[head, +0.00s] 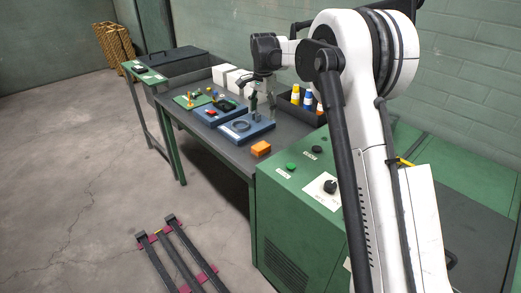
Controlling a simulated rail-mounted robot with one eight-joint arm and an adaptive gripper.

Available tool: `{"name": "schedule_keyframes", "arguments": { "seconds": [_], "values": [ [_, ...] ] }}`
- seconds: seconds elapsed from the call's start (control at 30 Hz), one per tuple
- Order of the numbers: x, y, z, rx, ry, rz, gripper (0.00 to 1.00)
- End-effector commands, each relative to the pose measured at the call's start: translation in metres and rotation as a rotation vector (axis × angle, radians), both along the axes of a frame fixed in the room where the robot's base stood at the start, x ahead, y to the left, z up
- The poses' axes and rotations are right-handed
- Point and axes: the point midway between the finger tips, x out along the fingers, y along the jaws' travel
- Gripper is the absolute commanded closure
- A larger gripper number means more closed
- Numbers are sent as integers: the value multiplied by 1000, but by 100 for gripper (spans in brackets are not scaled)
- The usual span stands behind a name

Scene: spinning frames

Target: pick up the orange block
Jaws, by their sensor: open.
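The orange block (261,148) lies on the dark tabletop near its front right corner, close to the green cabinet. My gripper (262,112) points down over the back part of the blue tray, behind the block and apart from it. The gripper is open. It is small in the head view, and I cannot make out anything between its fingers.
A blue tray (234,137) with a dark ring stands left of the block. A green board (181,102) with small parts lies further left. A dark bin (288,108) with bottles stands at the back. The green cabinet (283,213) with knobs borders the right.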

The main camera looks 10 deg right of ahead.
Motion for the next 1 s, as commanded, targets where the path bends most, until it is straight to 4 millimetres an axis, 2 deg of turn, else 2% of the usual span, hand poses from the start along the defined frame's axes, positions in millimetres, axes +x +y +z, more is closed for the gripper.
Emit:
{"name": "schedule_keyframes", "arguments": {
  "seconds": [0.1, 0.3, 0.47, 0.8, 1.0],
  "values": [
    [20, 0, -28, 2, 30, -50, 38],
    [35, 1, -55, 3, 61, -104, 38],
    [38, 1, -66, 3, 69, -115, 38],
    [38, 0, -123, 4, 68, -115, 38],
    [38, 0, -144, 4, 68, -115, 38]
  ]
}}
